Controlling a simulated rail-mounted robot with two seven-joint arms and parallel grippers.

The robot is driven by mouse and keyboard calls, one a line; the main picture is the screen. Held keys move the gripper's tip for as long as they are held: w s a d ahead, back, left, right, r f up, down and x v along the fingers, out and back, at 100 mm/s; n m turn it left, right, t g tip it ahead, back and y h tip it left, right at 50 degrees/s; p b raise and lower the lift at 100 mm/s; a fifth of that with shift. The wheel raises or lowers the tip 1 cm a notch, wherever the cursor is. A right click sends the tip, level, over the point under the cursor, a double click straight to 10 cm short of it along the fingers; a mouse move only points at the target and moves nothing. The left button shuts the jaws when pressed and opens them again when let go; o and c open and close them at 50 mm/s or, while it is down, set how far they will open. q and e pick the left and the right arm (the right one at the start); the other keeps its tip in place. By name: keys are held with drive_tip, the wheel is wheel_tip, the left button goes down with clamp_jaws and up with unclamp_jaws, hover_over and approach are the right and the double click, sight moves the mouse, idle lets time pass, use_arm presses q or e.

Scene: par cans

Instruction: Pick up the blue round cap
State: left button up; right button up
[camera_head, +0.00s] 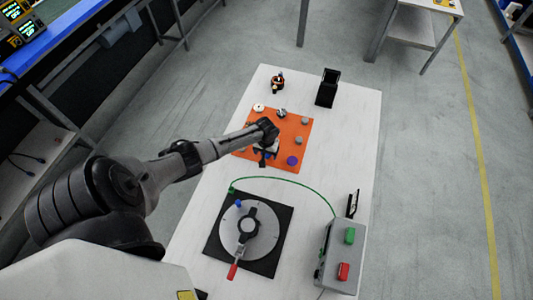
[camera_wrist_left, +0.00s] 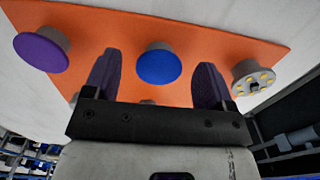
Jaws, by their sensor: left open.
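The blue round cap (camera_wrist_left: 159,63) shows in the left wrist view as a flat blue disc on a grey body. It stands on the orange board (camera_wrist_left: 225,45). My left gripper (camera_wrist_left: 158,58) is open, with one dark finger on each side of the cap and gaps between. I cannot tell how far the fingers reach down around it. My right gripper is not in view.
A purple cap (camera_wrist_left: 41,52) and a grey part with yellow dots (camera_wrist_left: 252,77) flank the blue cap. The white table also holds a black stand (camera_head: 327,88), a grey dial on a black plate (camera_head: 249,227), and a grey button box (camera_head: 342,255) with a green cable.

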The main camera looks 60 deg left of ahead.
use_arm(q)
drive_tip(key=shift+f, duration=0.25)
idle(0.6)
drive_tip(key=c, duration=1)
drive_tip(key=shift+o, duration=0.2)
drive_tip(key=shift+r, duration=0.2)
